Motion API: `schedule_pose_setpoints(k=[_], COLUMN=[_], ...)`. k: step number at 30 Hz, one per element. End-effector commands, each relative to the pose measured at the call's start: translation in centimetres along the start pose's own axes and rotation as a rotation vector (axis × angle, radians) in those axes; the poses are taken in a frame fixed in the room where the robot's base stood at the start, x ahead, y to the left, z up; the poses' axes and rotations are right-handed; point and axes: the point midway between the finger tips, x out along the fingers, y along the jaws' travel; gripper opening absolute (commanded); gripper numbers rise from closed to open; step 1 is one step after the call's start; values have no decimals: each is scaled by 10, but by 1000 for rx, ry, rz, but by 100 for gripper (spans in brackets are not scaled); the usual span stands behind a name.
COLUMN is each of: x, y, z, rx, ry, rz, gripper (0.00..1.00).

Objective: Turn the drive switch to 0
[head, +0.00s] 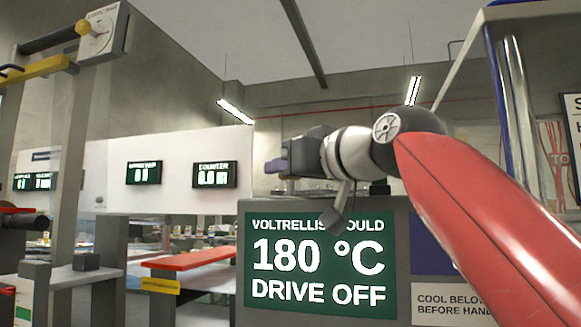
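No part that I can name for certain as the drive switch shows in the head view. A green display (315,268) reads "VOLTRELLIS MOULD 180 °C DRIVE OFF", with part of its top line covered. My gripper (278,164) is in front of and above the top of the grey cabinet (398,235) that carries this display. My gripper points left and away, seen side on behind my white wrist and red arm. Its fingertips are small and partly hidden, so its opening cannot be told. A grey lever-like piece (338,208) hangs below the wrist over the display's top edge.
A white dial box (101,31) with a yellow knob sits high at the left on a grey frame (72,165). Dark displays hang on a white wall panel (105,150). A red-topped bench (190,259) stands left of the cabinet. Metal posts (521,120) rise at the right.

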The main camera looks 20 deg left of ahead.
Motion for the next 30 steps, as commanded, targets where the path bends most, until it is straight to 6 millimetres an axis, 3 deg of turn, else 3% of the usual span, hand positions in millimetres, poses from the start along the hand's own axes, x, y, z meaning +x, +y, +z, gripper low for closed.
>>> schedule_pose_setpoints(k=[4,14,24,30], x=[0,-6,-60,-77], y=[0,0,1,1], z=[0,1,3,1], rx=[1,0,-1,1], ry=[0,4,4,2], rz=[1,3,5,2], gripper=[55,55,55,55])
